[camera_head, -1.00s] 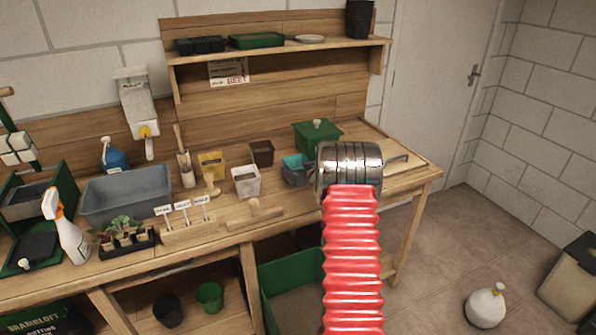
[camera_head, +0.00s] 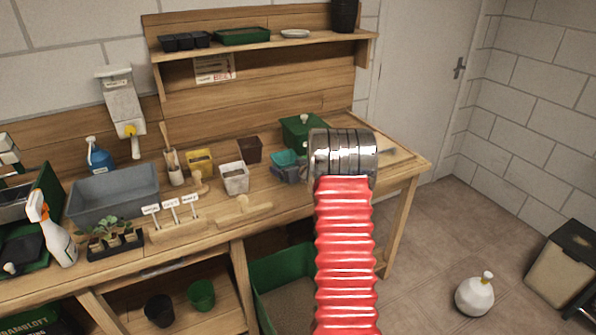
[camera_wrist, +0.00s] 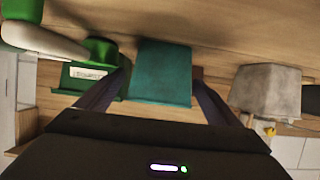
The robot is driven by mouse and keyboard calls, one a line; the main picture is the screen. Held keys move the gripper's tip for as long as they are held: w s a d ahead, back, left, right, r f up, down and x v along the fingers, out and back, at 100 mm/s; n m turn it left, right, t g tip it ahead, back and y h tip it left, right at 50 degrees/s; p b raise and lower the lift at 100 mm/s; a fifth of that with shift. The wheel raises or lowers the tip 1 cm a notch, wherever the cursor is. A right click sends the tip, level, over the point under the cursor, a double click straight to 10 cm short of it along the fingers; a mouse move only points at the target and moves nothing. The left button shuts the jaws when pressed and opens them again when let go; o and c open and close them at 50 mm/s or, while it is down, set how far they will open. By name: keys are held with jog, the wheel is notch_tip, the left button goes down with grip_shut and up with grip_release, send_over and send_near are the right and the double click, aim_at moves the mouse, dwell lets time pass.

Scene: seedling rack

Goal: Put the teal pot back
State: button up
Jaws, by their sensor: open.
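The teal pot (camera_head: 286,158) stands on the wooden bench, left of my wrist in the head view. In the wrist view the teal pot (camera_wrist: 162,60) fills the middle, seen close up with its wide rim. My gripper (camera_wrist: 160,88) is open, with a dark finger on each side of the pot. I cannot tell if either finger touches it. In the head view, a dark bluish part of the gripper shows just below the pot and hides some of it.
A green lidded box (camera_head: 299,132) stands behind the pot. To its left are a whitish pot (camera_head: 235,182), a dark brown pot (camera_head: 249,147) and a yellow pot (camera_head: 199,160). A wooden tool (camera_head: 245,212) lies near the front edge. A shelf (camera_head: 290,42) runs above.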

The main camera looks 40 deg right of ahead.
jog(key=v, duration=0.9)
dwell(0.6)
jog(key=s+a+r+g+h, duration=0.1)
jog(key=s+a+r+g, duration=0.15)
jog(key=a+r, duration=0.7)
jog(key=s+a+r+g, duration=0.1)
jog(key=s+a+r, duration=0.35)
jog(key=a, duration=0.75)
jog(key=s+a+n+g+y, duration=0.3)
jog(key=s+a+g+y, duration=0.1)
jog(key=s+a, duration=2)
jog(key=shift+s+a+y, duration=0.15)
jog(key=shift+a+y, duration=0.35)
jog(key=shift+a, duration=0.2)
jog(key=shift+f, duration=0.1)
